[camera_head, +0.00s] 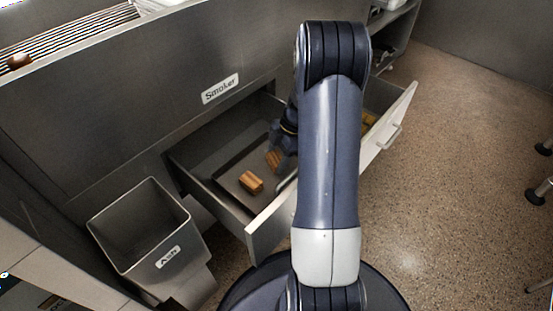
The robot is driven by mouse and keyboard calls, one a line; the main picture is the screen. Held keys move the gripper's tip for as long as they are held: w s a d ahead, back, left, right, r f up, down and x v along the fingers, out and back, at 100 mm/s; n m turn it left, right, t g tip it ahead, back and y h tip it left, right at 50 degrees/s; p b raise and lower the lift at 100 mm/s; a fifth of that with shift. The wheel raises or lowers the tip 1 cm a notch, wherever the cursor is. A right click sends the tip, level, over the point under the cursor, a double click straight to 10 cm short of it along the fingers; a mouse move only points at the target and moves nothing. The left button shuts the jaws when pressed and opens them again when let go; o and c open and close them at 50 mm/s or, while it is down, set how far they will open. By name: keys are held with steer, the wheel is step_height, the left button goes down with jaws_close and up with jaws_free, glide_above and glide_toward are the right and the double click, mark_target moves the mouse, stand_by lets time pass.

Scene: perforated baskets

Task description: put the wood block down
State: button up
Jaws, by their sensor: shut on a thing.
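A brown wood block (273,160) shows at the tip of my gripper (276,152), inside the open drawer (262,224). My gripper is shut on this block, and my arm hides part of both. I cannot tell whether the held block touches the dark tray (228,180) on the drawer floor. A second wood block (250,182) lies on the tray, a little nearer and to the left of the held one, with a small gap between them.
The drawer juts out below the grey front labelled Smoker (220,88). More wood-coloured pieces (368,119) show in its right part, behind my arm. A bin labelled Ash (150,235) stands left of the drawer. Open floor (465,130) lies to the right.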

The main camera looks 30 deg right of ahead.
steer(key=o, duration=0.6)
steer(key=shift+f, duration=0.1)
steer(key=o, duration=0.5)
steer(key=p+v, duration=0.5)
steer(key=v, duration=0.7)
